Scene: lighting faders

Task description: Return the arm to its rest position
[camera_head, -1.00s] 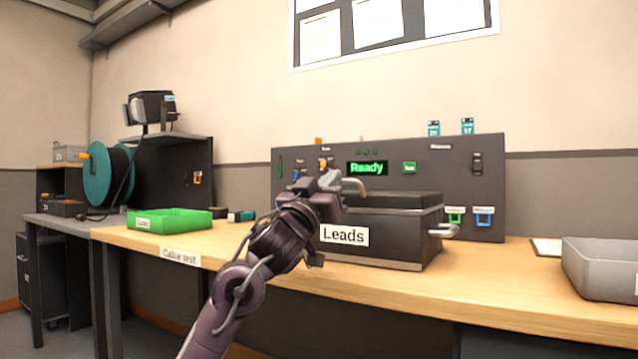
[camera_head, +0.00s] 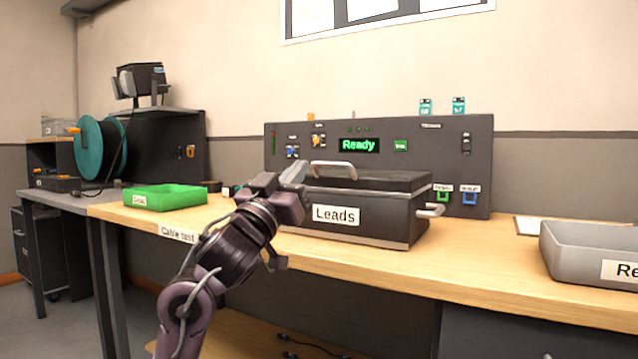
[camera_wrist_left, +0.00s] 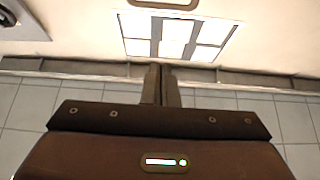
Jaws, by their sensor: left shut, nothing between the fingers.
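My left arm comes in from the lower left in the head view. Its gripper (camera_head: 294,172) is in front of the left end of the dark Leads box (camera_head: 385,215), near the box's top; whether it touches the box I cannot tell. The gripper is shut and holds nothing. In the left wrist view the two fingers (camera_wrist_left: 160,84) are together, pointing at the wall and the framed sheets (camera_wrist_left: 180,35). My right gripper is not in view.
The wooden bench (camera_head: 480,262) carries a green tray (camera_head: 165,197) at left and a grey tray (camera_head: 590,255) at right. Behind the box stands a dark panel (camera_head: 400,130) with a green "Ready" display (camera_head: 359,145). A teal cable reel (camera_head: 90,148) stands at far left.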

